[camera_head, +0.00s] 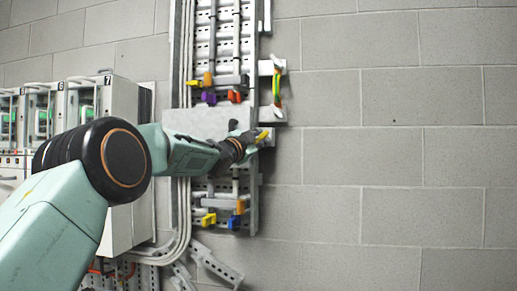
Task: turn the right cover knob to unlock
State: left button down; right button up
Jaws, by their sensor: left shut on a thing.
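A flat grey cover (195,121) lies across the vertical cable rack on the wall. My left gripper (245,139) is at the right end of this cover. It is shut on what appears to be the right cover knob, which the dark fingers hide. How far the knob is turned cannot be seen. My left arm (75,205) comes in from the lower left and passes in front of the cabinets. My right gripper is not in view.
Grey cabinets (122,220) with handles stand at the left. Coloured cable ends (208,98) show above the cover, and a yellow one (208,219) below it. A small bracket (272,112) juts out to the right. The block wall (400,140) at right is bare.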

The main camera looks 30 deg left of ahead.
pick_arm(q)
jog(key=n+b, duration=0.1)
jog(key=n+y+b, duration=0.1)
jog(key=n, duration=0.1)
jog(key=n+y+b, duration=0.1)
jog(key=n, duration=0.1)
jog(key=shift+d+f+t, duration=0.2)
jog(key=shift+f+t, duration=0.1)
jog(key=shift+t, duration=0.1)
jog(key=n+y+b, duration=0.1)
jog(key=n+y, duration=0.1)
jog(key=n, duration=0.1)
jog(key=shift+d+r+n+b, duration=0.1)
jog(key=shift+n+b, duration=0.2)
jog(key=shift+b, duration=0.05)
jog(key=shift+r+n+y, duration=0.1)
jog(key=shift+n+y, duration=0.3)
jog(key=shift+n, duration=0.7)
jog(key=shift+r+n+y, duration=0.1)
jog(key=shift+n+y, duration=0.7)
jog(key=shift+n, duration=0.6)
jog(key=c, duration=1.5)
grip_release()
jog(key=shift+o, duration=0.6)
